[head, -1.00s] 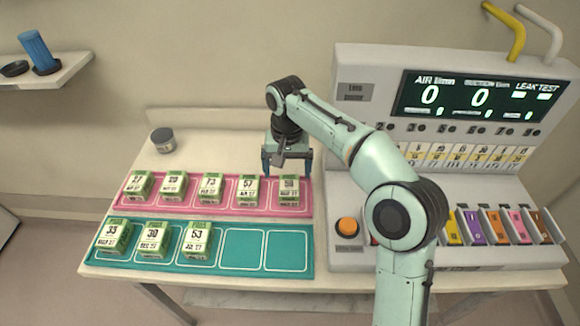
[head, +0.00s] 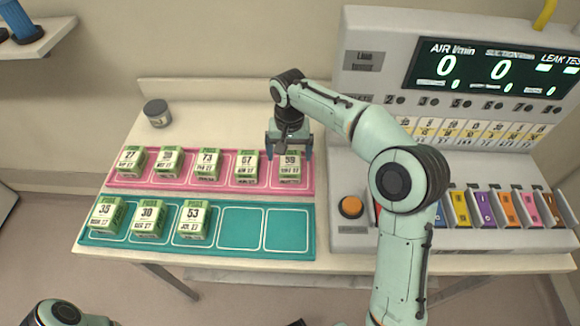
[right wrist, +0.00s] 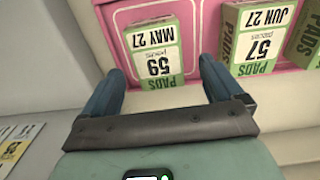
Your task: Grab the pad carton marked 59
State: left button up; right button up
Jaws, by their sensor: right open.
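The pad carton marked 59 (head: 290,170) is a small green and white box at the right end of the pink tray (head: 325,172). It stands behind the empty teal slots. In the right wrist view the same carton (right wrist: 158,58) appears upside down, with "59" and "MAY 27" readable. My right gripper (head: 289,154) is open and empty, just behind and over the carton's far edge. In the right wrist view its fingers point toward the carton, one to either side. A gap to the carton remains. My left gripper is out of view; only part of that arm shows.
The carton marked 57 (head: 247,168) stands left of 59, with several more in the row. The teal tray (head: 265,228) holds three cartons at left and has two empty slots. The test console (head: 375,60) stands close on the right. A grey jar (head: 157,114) sits behind.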

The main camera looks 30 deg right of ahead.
aim_at(290, 159)
notch_tip(290, 159, down, 5)
jog(key=shift+d+r, duration=0.15)
jog(key=shift+r, duration=0.05)
jog(key=shift+c, duration=0.3)
jog(key=c, duration=1)
jog(key=shift+w, duration=0.1)
jog(key=shift+c, duration=0.6)
jog(key=shift+r, duration=0.15)
